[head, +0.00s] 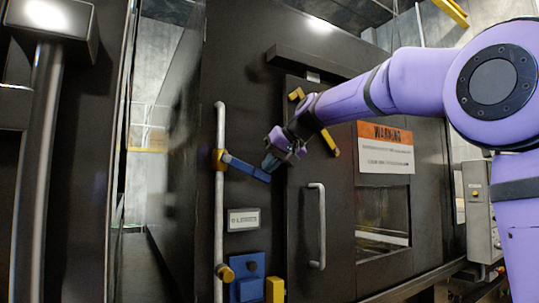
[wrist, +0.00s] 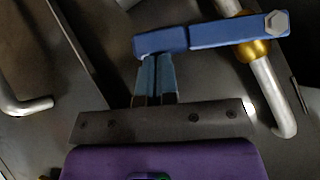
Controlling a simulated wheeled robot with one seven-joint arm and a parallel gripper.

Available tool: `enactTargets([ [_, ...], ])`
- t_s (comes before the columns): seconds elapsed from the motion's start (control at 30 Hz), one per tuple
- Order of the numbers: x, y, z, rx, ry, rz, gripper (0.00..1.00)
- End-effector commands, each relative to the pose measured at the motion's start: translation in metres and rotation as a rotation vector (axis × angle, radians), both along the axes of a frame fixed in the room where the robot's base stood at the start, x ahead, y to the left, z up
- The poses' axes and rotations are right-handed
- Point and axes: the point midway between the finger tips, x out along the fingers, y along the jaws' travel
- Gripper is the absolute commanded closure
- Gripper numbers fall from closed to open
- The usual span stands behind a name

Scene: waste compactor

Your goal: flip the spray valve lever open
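The spray valve has a blue lever (head: 246,168) that runs right and slightly down from a brass valve body (head: 219,158) on a vertical grey pipe (head: 220,210). In the wrist view the lever (wrist: 225,34) crosses the top, bolted at its right end over the brass body (wrist: 254,48). My gripper (head: 270,166) is at the lever's free right end. In the wrist view its two fingers (wrist: 156,62) are together, with nothing seen between them. Their tips meet the lever's edge near its free end; I cannot tell if they touch it.
A door handle (head: 317,225) stands just below and right of my gripper. A warning sign (head: 386,147) and a window (head: 383,218) are on the dark door. A blue box (head: 247,279) and a second brass fitting (head: 225,273) are lower down. Left of the pipe, the panel is bare.

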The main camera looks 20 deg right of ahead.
Motion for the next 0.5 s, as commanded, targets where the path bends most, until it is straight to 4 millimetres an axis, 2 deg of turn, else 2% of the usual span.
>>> enactTargets([
  [0.5,-0.004,0.017,-0.056,0.482,0.1,0.0,1.0],
])
